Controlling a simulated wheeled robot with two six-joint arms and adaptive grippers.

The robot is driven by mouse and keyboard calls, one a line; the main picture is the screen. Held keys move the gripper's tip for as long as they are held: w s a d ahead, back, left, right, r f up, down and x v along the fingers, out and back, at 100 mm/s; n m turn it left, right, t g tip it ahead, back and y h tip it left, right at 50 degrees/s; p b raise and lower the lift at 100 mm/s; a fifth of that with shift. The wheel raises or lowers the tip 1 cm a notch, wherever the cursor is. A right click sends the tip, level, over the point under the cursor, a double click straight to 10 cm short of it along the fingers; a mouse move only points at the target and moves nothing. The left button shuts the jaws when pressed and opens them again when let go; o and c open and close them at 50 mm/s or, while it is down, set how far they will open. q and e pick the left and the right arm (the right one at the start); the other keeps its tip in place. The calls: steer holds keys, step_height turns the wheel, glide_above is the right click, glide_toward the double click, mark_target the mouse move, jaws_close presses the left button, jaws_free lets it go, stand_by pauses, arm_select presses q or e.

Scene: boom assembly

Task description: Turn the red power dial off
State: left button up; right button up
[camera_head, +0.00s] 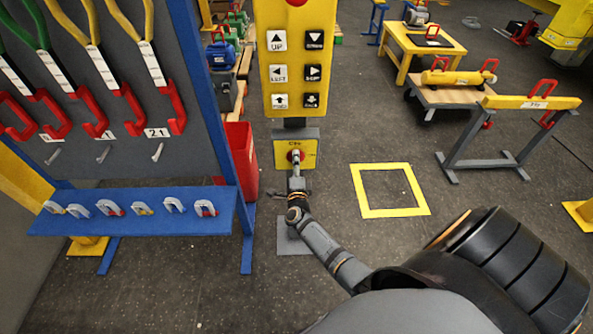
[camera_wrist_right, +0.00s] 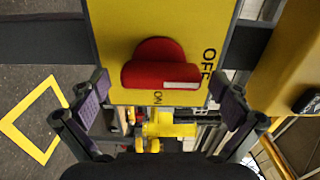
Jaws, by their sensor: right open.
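The red power dial (camera_wrist_right: 158,64) sits on a yellow panel (camera_wrist_right: 115,30) in the right wrist view. Its bar lies level across the picture, with a white mark on its right half, on the side of the word OFF. The word ON is below the dial. My right gripper (camera_wrist_right: 163,98) is open, one finger left and one right of the dial, with visible gaps to it. In the head view my right gripper (camera_head: 296,170) is in front of the small yellow dial box (camera_head: 308,147) and partly hides the dial. My left gripper is not in view.
The yellow button pendant (camera_head: 295,55) stands above the dial box. A blue-framed tool rack (camera_head: 190,75) and a red bin (camera_head: 242,160) stand close to the left. A yellow floor square (camera_head: 390,212) and open floor lie to the right.

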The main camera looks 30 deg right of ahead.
steer(key=v, duration=1)
steer(key=shift+s, duration=0.35)
steer(key=shift+a, duration=0.1)
steer(key=s+a+f+n+g+y, duration=0.1)
steer(key=s+a+f+n+y, duration=0.15)
steer(key=f+n, duration=0.4)
steer(key=s+a+f+n+g+y, duration=0.2)
steer(key=s+f+n+y, duration=0.15)
steer(key=f, duration=0.55)
steer(key=s+a+f+n+g+y, duration=0.15)
steer(key=s+f+n, duration=0.25)
steer(key=f, duration=0.4)
steer(key=s+d+f+n+g, duration=0.1)
steer(key=s+f+n+g, duration=0.2)
steer(key=s, duration=0.7)
steer(key=s+d+f+n+g+y, duration=0.1)
steer(key=s+f+n+g, duration=0.2)
steer(key=s+f, duration=0.4)
steer(key=s+d+f+n+g, duration=0.1)
steer(key=s+f+n+g, duration=0.2)
steer(key=s, duration=1)
step_height(320, 180, down, 3)
steer(key=shift+r+n+g, duration=0.2)
steer(key=shift+n+g, duration=0.15)
steer(key=shift+n, duration=0.45)
